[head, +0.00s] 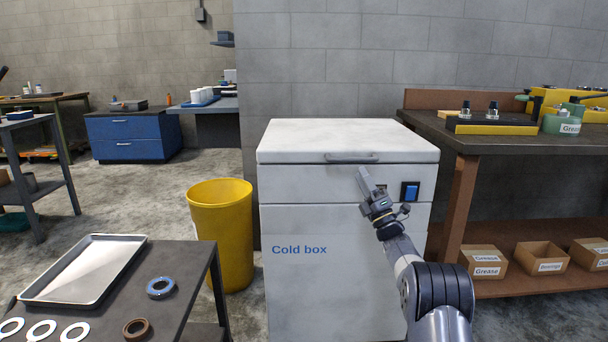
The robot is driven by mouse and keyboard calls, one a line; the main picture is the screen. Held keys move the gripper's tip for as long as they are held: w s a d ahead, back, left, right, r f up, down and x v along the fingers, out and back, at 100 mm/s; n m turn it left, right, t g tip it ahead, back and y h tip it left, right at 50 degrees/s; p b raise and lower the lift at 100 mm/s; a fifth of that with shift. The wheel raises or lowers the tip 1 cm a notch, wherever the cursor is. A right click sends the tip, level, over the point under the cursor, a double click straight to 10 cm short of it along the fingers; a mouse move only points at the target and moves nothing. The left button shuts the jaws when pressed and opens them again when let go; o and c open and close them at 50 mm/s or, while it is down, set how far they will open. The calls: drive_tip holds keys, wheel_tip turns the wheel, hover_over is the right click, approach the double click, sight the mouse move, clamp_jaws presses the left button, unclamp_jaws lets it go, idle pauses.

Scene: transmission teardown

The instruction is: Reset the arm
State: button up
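My arm reaches up from the lower right in the head view. My gripper (366,182) is in front of the upper front of the white cold box (310,285), just below its lid handle (351,158). The fingertips look close to the handle, but I cannot tell whether they touch it. The fingers are seen nearly edge-on, so their opening does not show. I see no object in the gripper. The cold box lid (340,135) is down.
A yellow bin (221,235) stands left of the cold box. A dark cart (190,270) at lower left holds a metal tray (85,270) and several rings. A workbench (520,145) with cardboard boxes on its lower shelf stands at right. Open floor lies behind the bin.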

sight(355, 164)
drive_tip(key=shift+x, duration=2.55)
